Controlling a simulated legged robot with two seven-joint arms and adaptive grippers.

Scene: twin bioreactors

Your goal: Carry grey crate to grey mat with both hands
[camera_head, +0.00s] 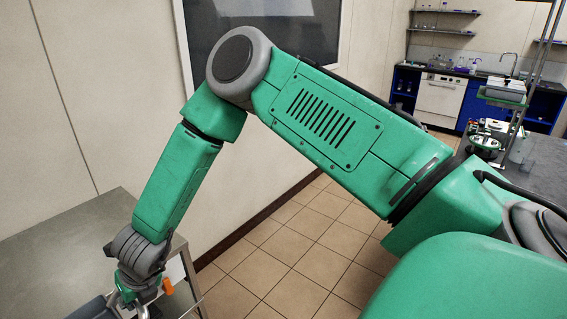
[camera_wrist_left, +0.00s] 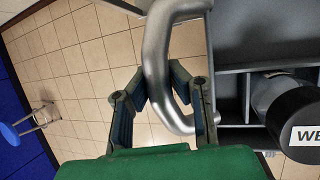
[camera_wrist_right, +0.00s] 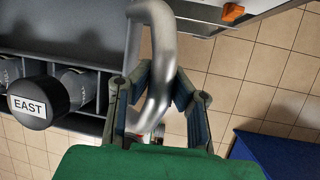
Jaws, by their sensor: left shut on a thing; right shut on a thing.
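The grey crate (camera_wrist_left: 232,142) shows in part in both wrist views, with silver tube handles at its ends. My left gripper (camera_wrist_left: 160,80) is shut around one handle (camera_wrist_left: 157,50). My right gripper (camera_wrist_right: 160,82) is shut around the other handle (camera_wrist_right: 160,50). In the head view, my right gripper (camera_head: 135,303) is at the lower left edge, beside a grey-blue corner of the crate (camera_head: 88,309). A black-capped bottle labelled EAST (camera_wrist_right: 38,103) sits in the crate. Another black-capped bottle (camera_wrist_left: 297,122) has its label cut off after "WE". I cannot make out the grey mat.
A grey metal table (camera_head: 60,245) stands at the left against the wall. A small orange part (camera_head: 167,287) shows near my right gripper. Tiled floor (camera_head: 300,235) is clear beyond my arm. A dark bench (camera_head: 545,165) with equipment is at the right. A blue stool (camera_wrist_left: 22,130) stands on the floor.

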